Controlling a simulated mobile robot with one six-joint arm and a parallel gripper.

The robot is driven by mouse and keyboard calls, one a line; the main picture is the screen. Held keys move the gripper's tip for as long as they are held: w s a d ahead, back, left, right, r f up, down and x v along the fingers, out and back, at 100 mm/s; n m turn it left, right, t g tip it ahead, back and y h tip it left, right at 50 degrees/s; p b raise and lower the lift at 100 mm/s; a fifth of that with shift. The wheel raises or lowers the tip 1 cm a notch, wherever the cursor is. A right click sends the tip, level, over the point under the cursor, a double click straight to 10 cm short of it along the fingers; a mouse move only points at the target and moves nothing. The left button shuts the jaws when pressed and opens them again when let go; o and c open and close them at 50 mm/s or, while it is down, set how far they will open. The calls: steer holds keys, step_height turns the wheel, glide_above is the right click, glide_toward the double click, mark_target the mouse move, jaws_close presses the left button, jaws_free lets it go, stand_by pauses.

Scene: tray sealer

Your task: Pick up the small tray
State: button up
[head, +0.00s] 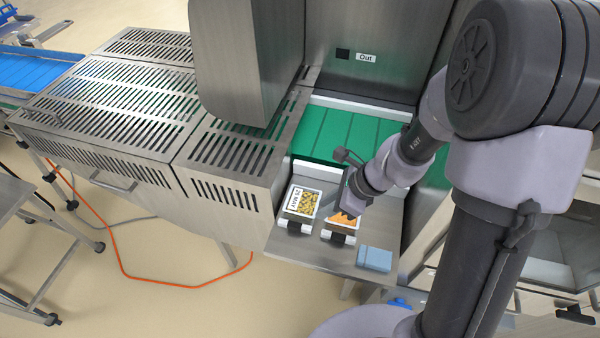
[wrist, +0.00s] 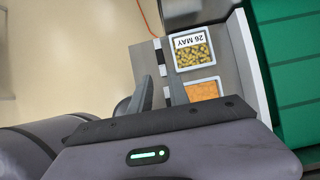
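Two trays sit side by side on the metal shelf in front of the green belt. One tray (head: 302,201) holds yellow-green pieces and has a "26 MAY" label; it also shows in the wrist view (wrist: 194,53). The other tray (head: 341,222) holds orange food and is partly hidden by my gripper in the head view; it shows in the wrist view (wrist: 203,89), its lower part cut off by my gripper body. I cannot tell which is the small one. My gripper (wrist: 161,85) is open and empty, its fingers apart, above and beside the orange tray.
A light blue block (head: 374,259) lies on the shelf to the right of the trays. The green belt (head: 345,135) runs behind. The slotted metal housing (head: 235,160) rises close on the left. The shelf's front edge drops to open floor.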

mark_target(295, 224)
steer(key=b+x, duration=0.6)
steer(key=x, duration=1)
steer(key=shift+w+a, duration=0.1)
steer(key=shift+r, duration=0.1)
jaws_close()
